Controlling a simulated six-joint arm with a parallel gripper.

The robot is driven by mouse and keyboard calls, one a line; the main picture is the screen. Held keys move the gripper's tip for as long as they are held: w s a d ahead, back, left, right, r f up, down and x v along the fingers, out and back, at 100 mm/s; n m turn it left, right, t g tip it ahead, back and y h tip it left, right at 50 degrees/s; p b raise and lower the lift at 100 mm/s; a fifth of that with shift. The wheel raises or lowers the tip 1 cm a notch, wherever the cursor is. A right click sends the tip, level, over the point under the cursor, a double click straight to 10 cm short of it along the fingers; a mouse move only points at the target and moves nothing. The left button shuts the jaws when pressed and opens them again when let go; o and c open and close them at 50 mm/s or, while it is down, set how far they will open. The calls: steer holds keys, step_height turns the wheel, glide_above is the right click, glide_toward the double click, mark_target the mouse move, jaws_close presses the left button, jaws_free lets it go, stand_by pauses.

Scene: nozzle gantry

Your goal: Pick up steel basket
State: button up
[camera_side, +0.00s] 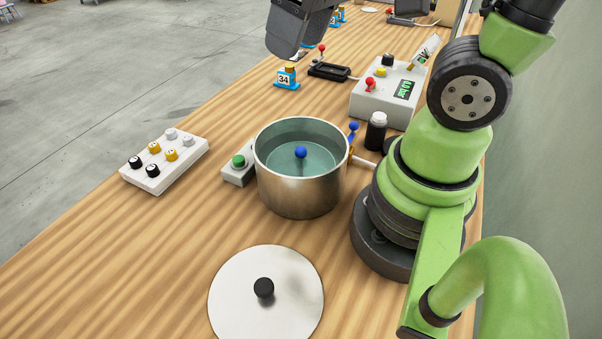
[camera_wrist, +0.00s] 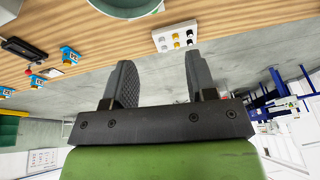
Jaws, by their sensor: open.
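A round steel pot (camera_side: 300,195) stands on the wooden table and holds greenish liquid. A blue ball knob (camera_side: 301,152) on a thin stem rises from the liquid in its middle. I cannot make out a basket; anything under the liquid is hidden. My gripper (camera_side: 290,40) is at the top edge of the side view, partly cut off, above and away from the pot. In the wrist view my gripper (camera_wrist: 160,80) has its two fingers wide apart with nothing between them. The pot's edge (camera_wrist: 130,12) shows at the top of that view.
A white lid (camera_side: 240,300) with a black knob lies in front of the pot. A blue-knobbed lever (camera_side: 354,130), dark bottle (camera_side: 376,132) and control box (camera_side: 385,100) are right and behind.

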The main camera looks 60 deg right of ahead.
mark_target(298, 148)
steer(key=d+f+n+g+h, duration=0.1)
steer(key=f+n+g, duration=0.1)
steer(key=f, duration=0.5)
steer(key=w+d+f+n+g, duration=0.1)
steer(key=f+n+g, duration=0.1)
steer(key=f, duration=0.5)
steer(key=d+f+n+g+h, duration=0.1)
steer(key=f+n+g, duration=0.1)
steer(key=f, duration=0.5)
steer(key=shift+w+d+f+n+h, duration=0.2)
steer(key=shift+w+n+h, duration=0.1)
steer(key=shift+n, duration=0.4)
steer(key=shift+s+f, duration=0.1)
steer(key=shift+f, duration=0.45)
jaws_close()
steer(key=shift+r, duration=0.2)
